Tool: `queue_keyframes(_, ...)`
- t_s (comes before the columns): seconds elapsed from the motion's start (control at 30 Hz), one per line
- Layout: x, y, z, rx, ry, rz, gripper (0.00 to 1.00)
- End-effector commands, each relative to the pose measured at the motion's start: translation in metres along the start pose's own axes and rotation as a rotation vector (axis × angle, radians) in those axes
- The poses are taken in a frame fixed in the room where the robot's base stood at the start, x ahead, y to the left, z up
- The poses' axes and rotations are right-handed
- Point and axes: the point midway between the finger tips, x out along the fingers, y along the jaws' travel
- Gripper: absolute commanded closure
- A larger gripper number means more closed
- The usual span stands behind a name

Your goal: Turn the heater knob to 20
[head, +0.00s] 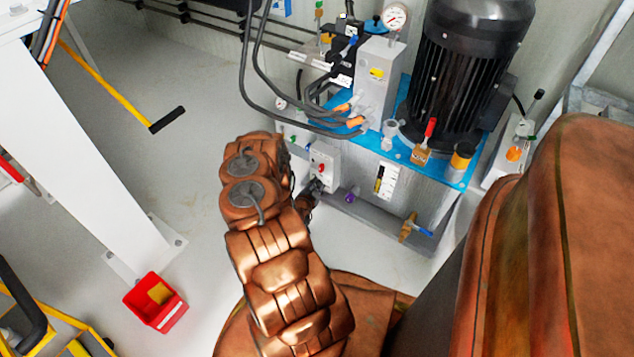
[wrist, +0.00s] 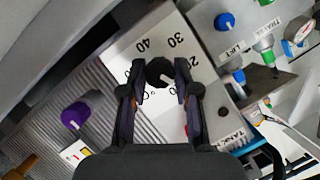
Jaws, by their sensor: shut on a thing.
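The heater knob (wrist: 158,72) is black and faceted, on a white dial plate (wrist: 150,35) printed with numbers. In the wrist view 40 is at the upper left, 30 at the upper right and 20 to the right of the knob. A small pale mark shows on the knob's right side, but its exact reading is unclear. My gripper (wrist: 160,90) is shut on the knob, one finger on each side, and the fingers cover part of the lower numbers.
A purple knob (wrist: 75,115) is left of the dial, and blue (wrist: 225,20) and green (wrist: 265,58) knobs are to its right. The black motor (head: 468,65) stands on the blue-topped tank (head: 400,145). A red bin (head: 155,302) stands on open floor.

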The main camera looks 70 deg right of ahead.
Motion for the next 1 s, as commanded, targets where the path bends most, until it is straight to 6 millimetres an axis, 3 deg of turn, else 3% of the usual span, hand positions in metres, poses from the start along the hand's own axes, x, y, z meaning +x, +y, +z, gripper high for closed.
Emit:
queue_keyframes(0.6, 0.0007, -0.0051, 0.0009, -0.448, 0.002, 0.186, 1.00)
queue_keyframes(1.0, 0.0006, -0.0042, 0.0020, -0.586, -0.001, 0.244, 1.00)
